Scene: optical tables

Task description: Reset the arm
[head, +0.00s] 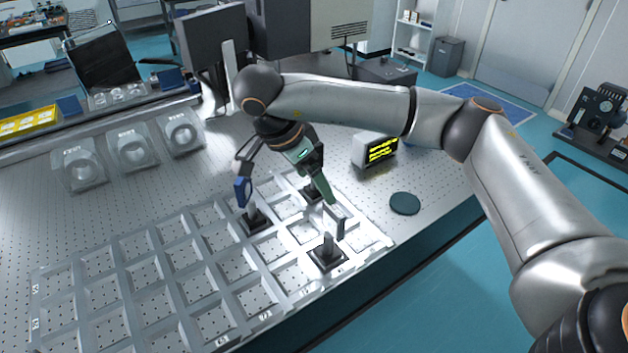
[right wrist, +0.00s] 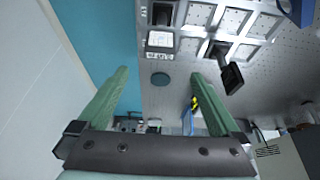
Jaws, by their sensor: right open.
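My right arm reaches in from the right in the head view and bends down over the slotted grid tray (head: 115,295) on the optical table. My right gripper (head: 322,185) has green fingers and hangs above the tray's far right part. In the right wrist view the fingers of this gripper (right wrist: 160,76) are wide apart with nothing between them. A dark-based optical mount (head: 328,255) stands in a tray cell below it; this mount also shows in the right wrist view (right wrist: 230,76). A mount with a blue part (head: 243,192) stands to its left. My left gripper is not in view.
A dark round disc (head: 405,203) and a small display with yellow text (head: 380,150) are on the table to the right. Several clear holders (head: 132,150) stand at the back left. Monitors (head: 215,45) stand behind. Most left tray cells are empty.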

